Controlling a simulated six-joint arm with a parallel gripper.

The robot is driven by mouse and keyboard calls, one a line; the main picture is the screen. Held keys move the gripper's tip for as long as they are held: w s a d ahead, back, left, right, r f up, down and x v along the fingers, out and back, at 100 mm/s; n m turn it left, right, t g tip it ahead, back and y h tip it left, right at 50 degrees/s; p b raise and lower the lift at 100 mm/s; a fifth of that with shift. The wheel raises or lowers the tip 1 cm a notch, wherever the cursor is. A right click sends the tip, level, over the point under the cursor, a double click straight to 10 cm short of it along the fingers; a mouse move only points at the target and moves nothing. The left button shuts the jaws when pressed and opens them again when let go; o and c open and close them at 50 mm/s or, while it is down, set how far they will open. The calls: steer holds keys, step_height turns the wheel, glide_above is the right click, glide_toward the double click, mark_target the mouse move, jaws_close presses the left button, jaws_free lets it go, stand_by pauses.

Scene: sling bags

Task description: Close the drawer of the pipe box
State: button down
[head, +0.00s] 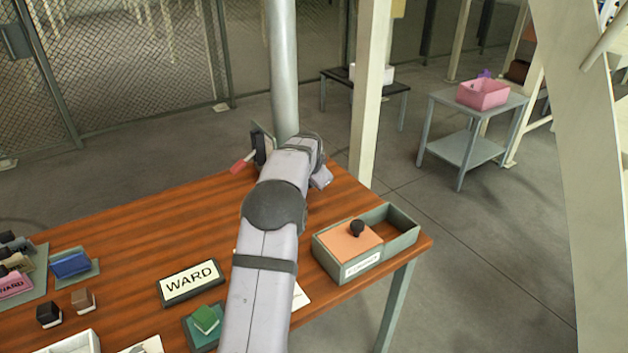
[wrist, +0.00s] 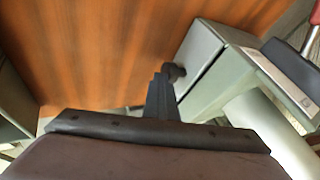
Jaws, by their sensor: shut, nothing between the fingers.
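The pipe box (wrist: 235,75) is a grey-green box on the wooden table, at the right of the wrist view. Its drawer front (wrist: 199,52) is a paler panel with a dark round knob (wrist: 174,71). A narrow dark gap shows between the panel and the box body. My gripper (wrist: 160,88) is shut and empty, its fingertips right at the knob; I cannot tell whether they touch it. In the head view my arm hides most of this area, and a red and black object (head: 258,152) stands beside my wrist.
A green box (head: 352,270) with an orange lid, dark knob and open compartment is at the table's right. A WARD sign (head: 191,283), a green block (head: 206,320) and a blue item (head: 71,264) lie left of my arm.

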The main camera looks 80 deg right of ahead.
steer(key=shift+w+d+r, duration=0.1)
steer(key=shift+w+r, duration=0.15)
steer(key=shift+r, duration=0.05)
steer(key=shift+r, duration=0.35)
steer(key=p+v, duration=0.1)
steer(key=v, duration=0.8)
steer(key=shift+s+a+f, duration=0.25)
steer(key=shift+s+a, duration=0.1)
steer(key=shift+a, duration=0.05)
